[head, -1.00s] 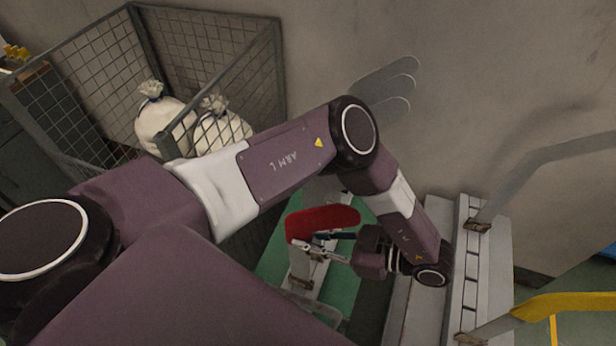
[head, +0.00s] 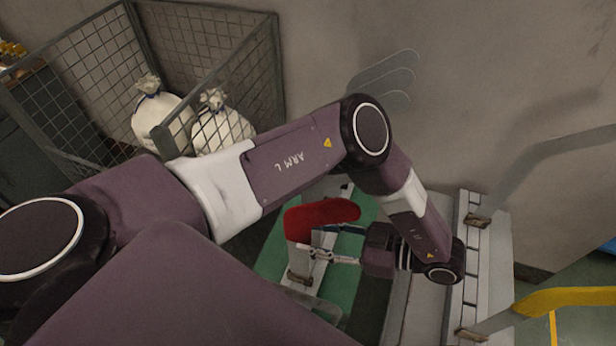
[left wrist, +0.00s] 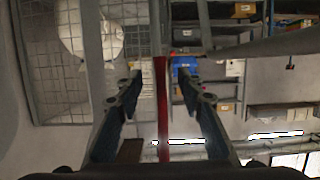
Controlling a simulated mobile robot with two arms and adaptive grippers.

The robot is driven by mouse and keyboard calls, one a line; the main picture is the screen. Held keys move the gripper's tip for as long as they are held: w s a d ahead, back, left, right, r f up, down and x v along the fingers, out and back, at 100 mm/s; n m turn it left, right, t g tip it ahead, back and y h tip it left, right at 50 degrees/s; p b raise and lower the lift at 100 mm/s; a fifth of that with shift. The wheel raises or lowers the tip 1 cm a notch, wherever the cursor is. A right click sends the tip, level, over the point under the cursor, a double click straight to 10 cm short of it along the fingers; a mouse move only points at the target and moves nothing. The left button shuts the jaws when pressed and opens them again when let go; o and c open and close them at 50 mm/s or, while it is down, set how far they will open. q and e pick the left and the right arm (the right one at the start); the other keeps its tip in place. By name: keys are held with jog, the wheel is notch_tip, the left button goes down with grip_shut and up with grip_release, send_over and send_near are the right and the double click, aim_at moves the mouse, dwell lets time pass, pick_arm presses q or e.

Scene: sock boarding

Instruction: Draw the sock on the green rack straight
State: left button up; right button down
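The red sock (head: 318,217) is on an upright foot-shaped board above the green surface (head: 346,284), which I take to be the rack or its base. Its toe points right, and a pale post (head: 301,262) shows below it. My left gripper (head: 313,240) reaches in from the right at the sock's lower edge. In the left wrist view, the sock (left wrist: 162,105) is a thin red upright strip between the two fingers of the left gripper (left wrist: 158,75). Gaps show on both sides, so it is open around the sock. My right gripper is out of view.
A wire-mesh cage (head: 262,75) holding white tied sacks (head: 160,117) stands at the back left. Curved grey plates (head: 385,80) are by the wall.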

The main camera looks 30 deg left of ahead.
pick_arm(q)
jog(key=w+d+b, duration=0.1)
jog(key=d+b, duration=0.2)
jog(key=d, duration=0.4)
jog(key=shift+w+b, duration=0.3)
jog(key=shift+b, duration=0.1)
jog(key=shift+s, duration=0.1)
